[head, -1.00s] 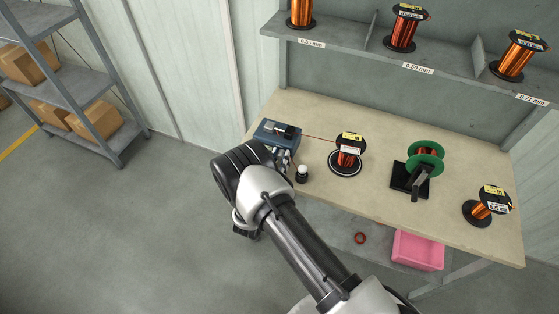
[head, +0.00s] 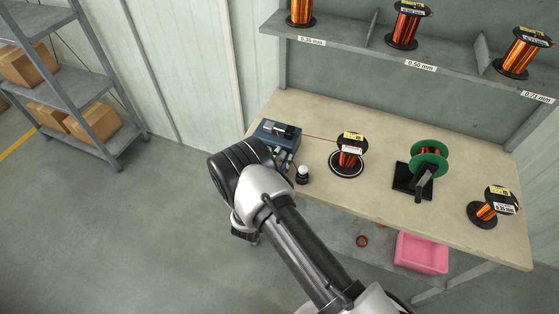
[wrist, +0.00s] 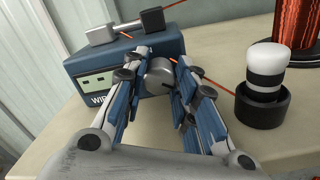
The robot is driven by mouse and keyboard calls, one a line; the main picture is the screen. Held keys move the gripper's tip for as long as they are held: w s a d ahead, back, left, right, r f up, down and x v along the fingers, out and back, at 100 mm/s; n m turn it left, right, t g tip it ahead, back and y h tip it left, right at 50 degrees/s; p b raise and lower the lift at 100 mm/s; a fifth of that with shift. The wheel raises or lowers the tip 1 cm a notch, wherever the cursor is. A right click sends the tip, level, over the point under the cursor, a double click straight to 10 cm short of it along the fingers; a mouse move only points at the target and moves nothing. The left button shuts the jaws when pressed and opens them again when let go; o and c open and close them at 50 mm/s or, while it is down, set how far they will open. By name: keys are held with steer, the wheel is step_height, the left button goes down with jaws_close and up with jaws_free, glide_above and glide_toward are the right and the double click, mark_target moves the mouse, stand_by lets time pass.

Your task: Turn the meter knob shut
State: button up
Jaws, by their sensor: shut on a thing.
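The meter is a blue box (wrist: 88,68) with two small light windows on its front, at the left of the bench; it also shows in the head view (head: 268,132). Its round grey knob (wrist: 160,74) is on the front face, and an orange wire runs over the top. My gripper (wrist: 162,80) is shut on the knob, with a finger on either side of it. In the head view my arm hides the knob and most of the gripper. The knob's exact angle cannot be told.
A black pot with a white-topped piece (wrist: 265,75) stands right of the gripper. Behind it is a copper spool (head: 348,155) on a round base. A green-flanged winder (head: 428,160) and another spool (head: 486,211) stand further right. A pink bin (head: 421,253) is below the bench.

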stand_by(0.3)
steer(key=o, duration=1.1)
step_height(320, 180, up, 10)
